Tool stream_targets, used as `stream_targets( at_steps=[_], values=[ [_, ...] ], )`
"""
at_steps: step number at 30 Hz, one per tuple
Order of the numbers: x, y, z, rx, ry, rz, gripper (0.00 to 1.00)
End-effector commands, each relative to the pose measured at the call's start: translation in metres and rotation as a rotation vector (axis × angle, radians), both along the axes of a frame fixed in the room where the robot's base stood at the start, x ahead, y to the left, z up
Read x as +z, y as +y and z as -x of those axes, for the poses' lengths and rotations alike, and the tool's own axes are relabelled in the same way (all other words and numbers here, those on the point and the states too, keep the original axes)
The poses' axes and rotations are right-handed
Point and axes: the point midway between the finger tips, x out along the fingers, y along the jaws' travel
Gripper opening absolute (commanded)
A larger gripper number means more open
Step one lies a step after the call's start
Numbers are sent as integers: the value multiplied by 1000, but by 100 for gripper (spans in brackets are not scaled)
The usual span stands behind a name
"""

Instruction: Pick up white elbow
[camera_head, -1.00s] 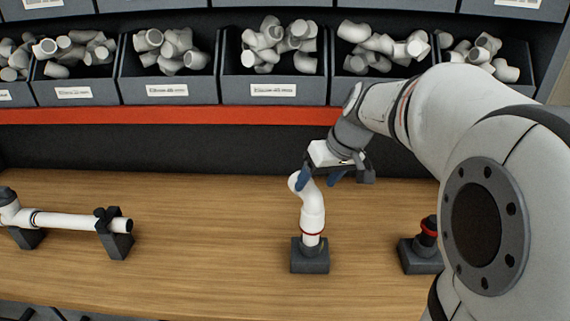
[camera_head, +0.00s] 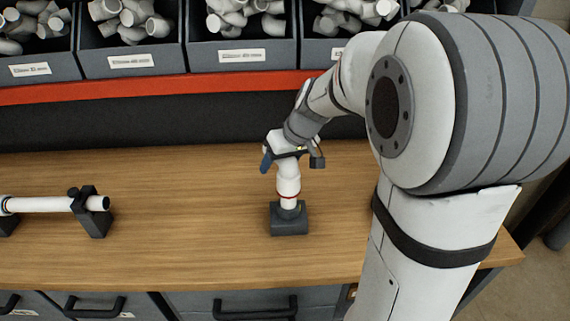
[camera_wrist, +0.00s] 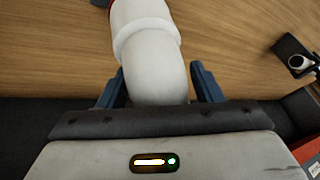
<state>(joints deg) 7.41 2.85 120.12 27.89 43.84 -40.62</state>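The white elbow (camera_head: 287,180) stands upright on a dark square base (camera_head: 289,222) on the wooden bench, with a red ring low on it. In the head view its upper end is hidden behind my gripper (camera_head: 279,160). In the wrist view the elbow (camera_wrist: 152,60) bends down between the two blue fingers of my gripper (camera_wrist: 158,82). The fingers are apart, one on each side of the elbow. A narrow gap shows at the right finger; the left finger is very near it, and contact there is unclear.
A white pipe (camera_head: 45,204) lies in dark holders at the bench's left. Grey bins (camera_head: 242,54) of white fittings line the shelf behind, above a red rail (camera_head: 150,88). The bench (camera_head: 170,180) between pipe and elbow is clear. Drawers with black handles are below.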

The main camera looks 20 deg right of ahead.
Motion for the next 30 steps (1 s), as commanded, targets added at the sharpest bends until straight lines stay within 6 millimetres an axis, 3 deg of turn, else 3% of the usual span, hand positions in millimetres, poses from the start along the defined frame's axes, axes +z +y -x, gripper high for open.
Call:
stream_targets(
  at_steps=[17, 23, 30],
  values=[
    [1, 1, 0, 1, 0, 0, 13],
    [3, 1, 0, 2, -3, 0, 13],
    [42, 1, -1, 3, -6, 1, 13]
  ],
)
